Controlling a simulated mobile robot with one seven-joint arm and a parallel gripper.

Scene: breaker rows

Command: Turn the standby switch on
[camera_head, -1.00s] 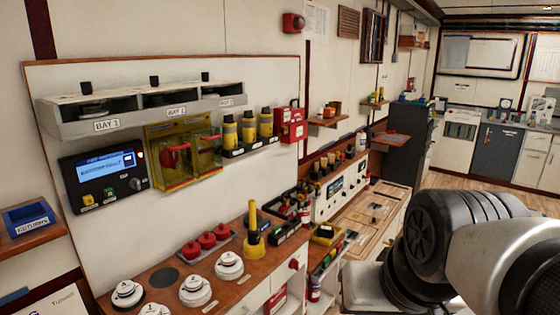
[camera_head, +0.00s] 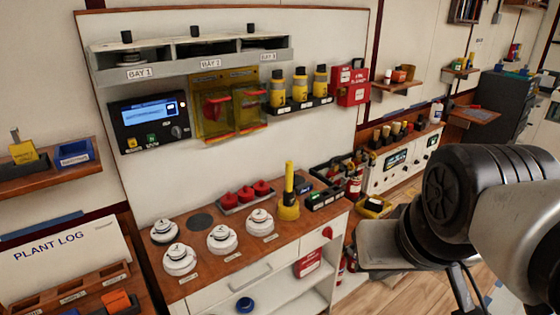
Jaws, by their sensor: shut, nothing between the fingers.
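A black control panel (camera_head: 149,122) with a lit blue display (camera_head: 150,112) hangs on the white wall board at the left. Below its display are a yellow button (camera_head: 133,144), a green button (camera_head: 152,139) and a dark rotary knob (camera_head: 177,131). Right of the panel, two red handles sit behind yellow see-through covers (camera_head: 211,107). The labels are too small to read, so I cannot tell which control is the standby switch or how it is set. My arm shows at the right, apart from the panel. My gripper is not in view.
A grey shelf labelled BAY (camera_head: 192,66) juts out above the panel. Below, the wooden counter (camera_head: 200,222) holds white round detectors, red knobbed pieces (camera_head: 246,193) and a yellow upright tool (camera_head: 289,195).

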